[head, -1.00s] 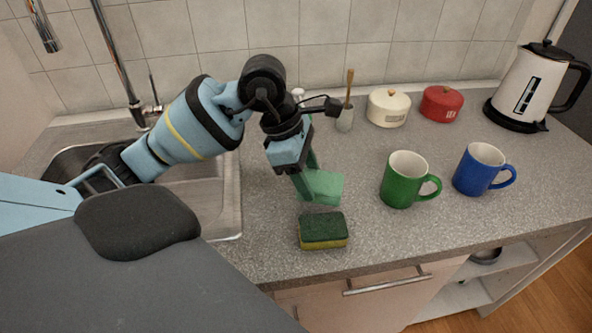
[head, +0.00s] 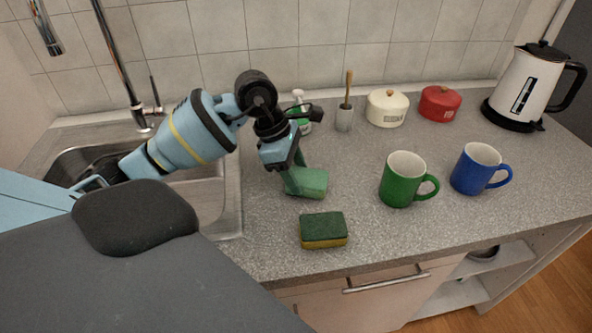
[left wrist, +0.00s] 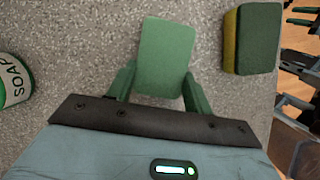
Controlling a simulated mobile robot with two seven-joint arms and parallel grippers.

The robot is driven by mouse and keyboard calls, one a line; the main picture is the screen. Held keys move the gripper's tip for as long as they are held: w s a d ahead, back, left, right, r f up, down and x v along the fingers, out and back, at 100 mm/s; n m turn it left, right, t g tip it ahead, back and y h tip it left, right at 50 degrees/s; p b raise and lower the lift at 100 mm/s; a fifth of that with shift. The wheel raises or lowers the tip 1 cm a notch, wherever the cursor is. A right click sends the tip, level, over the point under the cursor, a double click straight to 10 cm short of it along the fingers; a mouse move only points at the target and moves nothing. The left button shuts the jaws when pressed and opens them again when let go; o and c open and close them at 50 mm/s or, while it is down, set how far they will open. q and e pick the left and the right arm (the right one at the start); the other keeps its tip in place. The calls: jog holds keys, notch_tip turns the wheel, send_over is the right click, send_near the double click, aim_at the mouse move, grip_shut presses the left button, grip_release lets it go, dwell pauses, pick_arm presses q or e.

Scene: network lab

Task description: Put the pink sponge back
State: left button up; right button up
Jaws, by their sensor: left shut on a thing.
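No pink sponge shows in either view. My left gripper (head: 297,181) is shut on a plain green sponge (head: 314,184), held at or just above the counter; I cannot tell whether it touches. In the left wrist view the green sponge (left wrist: 166,55) sits between the two green fingers. A second sponge, dark green on top and yellow below (head: 323,228), lies on the counter nearer the front edge, apart from the gripper. It also shows in the left wrist view (left wrist: 259,40). My right gripper is not in view.
A green mug (head: 402,181) and a blue mug (head: 475,170) stand to the right. A soap bottle (head: 301,117), brush holder (head: 344,117), cream pot (head: 387,109), red pot (head: 439,104) and kettle (head: 520,85) stand behind. The sink (head: 229,190) is left. The front right counter is clear.

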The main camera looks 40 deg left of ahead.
pick_arm(q)
jog(key=shift+f, duration=0.15)
jog(key=o, duration=1)
jog(key=v, duration=1.2)
jog(key=shift+r, duration=0.2)
jog(key=shift+s+f, duration=0.1)
